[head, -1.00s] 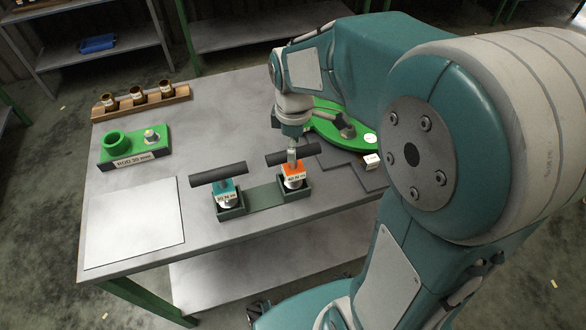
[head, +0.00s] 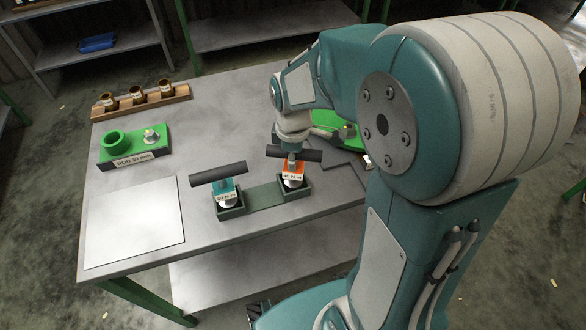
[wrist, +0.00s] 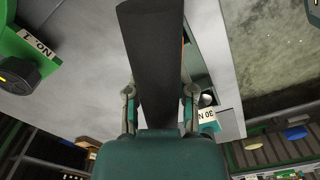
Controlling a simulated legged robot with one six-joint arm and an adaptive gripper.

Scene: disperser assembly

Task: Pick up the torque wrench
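Two torque wrenches with black T-handles stand upright in a dark green holder (head: 264,196). The teal torque wrench (head: 225,187) is in the left socket. The orange torque wrench (head: 293,171) is at the right socket, its lower end still at or in it. My gripper (head: 292,148) is on the orange wrench from above. In the wrist view, the dark handle (wrist: 155,50) runs between the two fingers of my gripper (wrist: 159,100), which appear shut on it. The exact contact is partly hidden in both views.
A green block (head: 135,147) with a ring and a bolt, and a wooden rack (head: 142,101) with brown cups, stand at the left. A pale plate (head: 133,222) lies at the front left. A green part (head: 347,131) is behind my arm. The table's middle is clear.

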